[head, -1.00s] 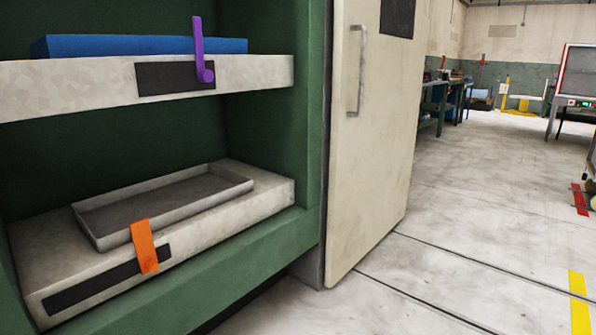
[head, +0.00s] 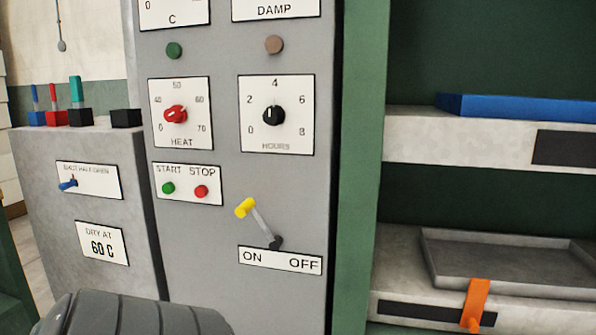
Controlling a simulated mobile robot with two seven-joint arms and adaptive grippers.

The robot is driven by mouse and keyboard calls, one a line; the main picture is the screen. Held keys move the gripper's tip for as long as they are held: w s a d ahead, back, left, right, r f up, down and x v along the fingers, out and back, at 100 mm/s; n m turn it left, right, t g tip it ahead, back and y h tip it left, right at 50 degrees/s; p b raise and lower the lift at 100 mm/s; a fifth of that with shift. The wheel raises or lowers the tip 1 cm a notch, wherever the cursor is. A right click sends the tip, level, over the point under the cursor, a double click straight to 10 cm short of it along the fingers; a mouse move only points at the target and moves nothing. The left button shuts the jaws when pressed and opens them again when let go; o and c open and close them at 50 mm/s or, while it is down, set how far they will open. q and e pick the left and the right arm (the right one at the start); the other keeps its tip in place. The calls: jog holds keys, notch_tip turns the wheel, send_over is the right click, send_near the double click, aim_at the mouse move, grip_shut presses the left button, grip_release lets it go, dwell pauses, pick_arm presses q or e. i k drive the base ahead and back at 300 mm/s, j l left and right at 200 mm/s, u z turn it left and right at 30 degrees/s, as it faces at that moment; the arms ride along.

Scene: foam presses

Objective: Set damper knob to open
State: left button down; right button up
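The damper plate (head: 90,180) is on the front of the low grey box at left, with small lettering that seems to read SHUT, HALF, OPEN. Its small blue knob (head: 68,184) sits at the plate's left part, under the SHUT end, and its handle points left. A tiny red mark shows by it; the exact setting is hard to tell at this size. A grey ribbed part of my own arm (head: 130,315) fills the bottom left, below the box. Neither gripper is in view.
The grey control panel (head: 225,215) right of the box carries a red HEAT dial (head: 175,114), a black HOURS dial (head: 273,115), START and STOP buttons, and a yellow-tipped lever (head: 259,221) above ON/OFF. Green cabinet shelves with a tray (head: 440,262) stand at right.

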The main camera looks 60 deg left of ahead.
aim_at(65, 185)
jog(key=u, duration=3.15)
